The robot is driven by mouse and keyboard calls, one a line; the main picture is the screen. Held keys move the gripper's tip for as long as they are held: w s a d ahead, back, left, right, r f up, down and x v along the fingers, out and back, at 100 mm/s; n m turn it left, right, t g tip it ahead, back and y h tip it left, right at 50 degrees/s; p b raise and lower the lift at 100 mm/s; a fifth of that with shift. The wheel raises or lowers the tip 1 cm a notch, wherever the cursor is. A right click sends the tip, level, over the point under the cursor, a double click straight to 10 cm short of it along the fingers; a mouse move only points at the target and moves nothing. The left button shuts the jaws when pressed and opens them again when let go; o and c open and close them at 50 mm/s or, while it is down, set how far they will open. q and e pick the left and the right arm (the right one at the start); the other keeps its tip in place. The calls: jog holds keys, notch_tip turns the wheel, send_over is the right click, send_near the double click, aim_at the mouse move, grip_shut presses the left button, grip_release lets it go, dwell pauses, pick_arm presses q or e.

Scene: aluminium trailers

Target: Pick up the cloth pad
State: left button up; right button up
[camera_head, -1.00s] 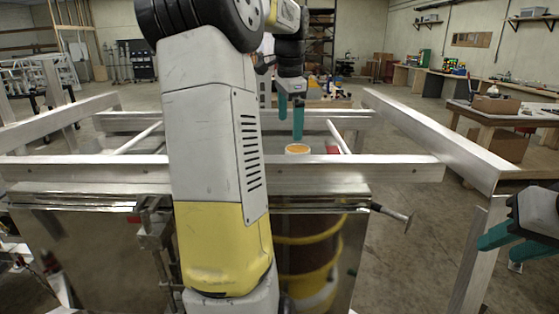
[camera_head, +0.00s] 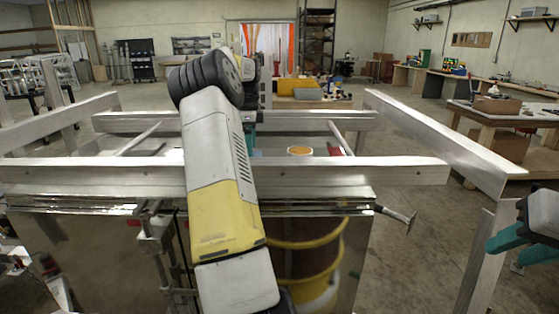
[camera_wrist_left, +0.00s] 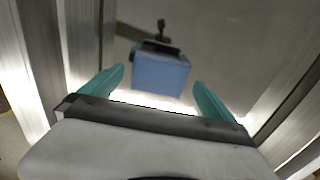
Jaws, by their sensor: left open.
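A blue, block-like thing (camera_wrist_left: 160,74) with a dark part on top shows in the left wrist view, ahead of and between the fingers; I cannot tell for certain whether it is the cloth pad. I cannot make out a cloth pad in the head view. My left gripper (camera_wrist_left: 158,95) is open and empty, its teal fingers on either side of the blue thing and apart from it. In the head view its teal finger (camera_head: 251,138) is mostly hidden behind my left arm, over the trailer frame. My right gripper (camera_head: 513,250) is open at the right edge.
Aluminium rails (camera_head: 330,172) of the trailer frame surround the area of my left gripper. An orange-topped container (camera_head: 300,151) stands behind the front rail, with a red thing (camera_head: 334,149) to its right. A hammer-like handle (camera_head: 398,216) sticks out below the rail.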

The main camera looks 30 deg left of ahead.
pick_arm(q)
jog(key=shift+f, duration=1.4)
jog(key=c, duration=1.2)
notch_tip(320, 180, up, 10)
jog(key=shift+r, duration=0.1)
jog(key=o, duration=0.5)
jog(key=c, duration=0.3)
